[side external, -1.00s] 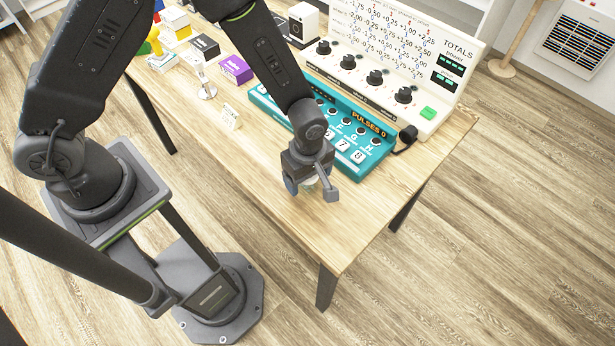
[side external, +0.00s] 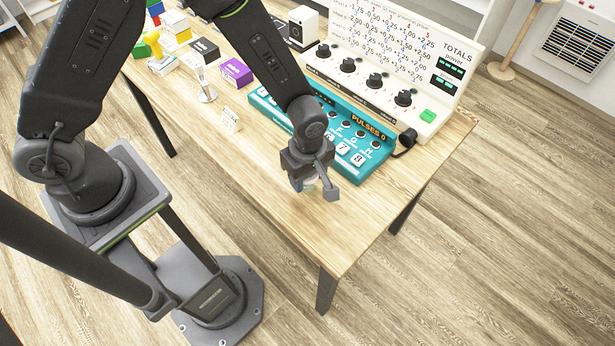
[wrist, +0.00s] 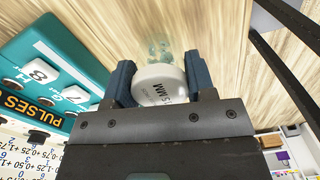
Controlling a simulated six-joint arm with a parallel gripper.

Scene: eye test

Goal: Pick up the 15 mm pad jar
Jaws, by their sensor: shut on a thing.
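The pad jar (wrist: 160,85) has a round white lid with dark print; I can make out "MM" and part of a figure before it. In the wrist view my gripper (wrist: 159,78) has one dark blue finger on each side of the lid and is shut on the jar. In the side view my gripper (side external: 311,184) points down over the near right part of the table, and only a little of the jar shows under it. I cannot tell whether the jar touches the table.
A teal panel (side external: 376,148) marked "PULSES" lies just behind my gripper. A white console (side external: 432,113) with black knobs stands behind it. A purple box (side external: 237,72), a small card (side external: 230,120) and several blocks stand farther left. The table's front right corner (side external: 340,262) is bare.

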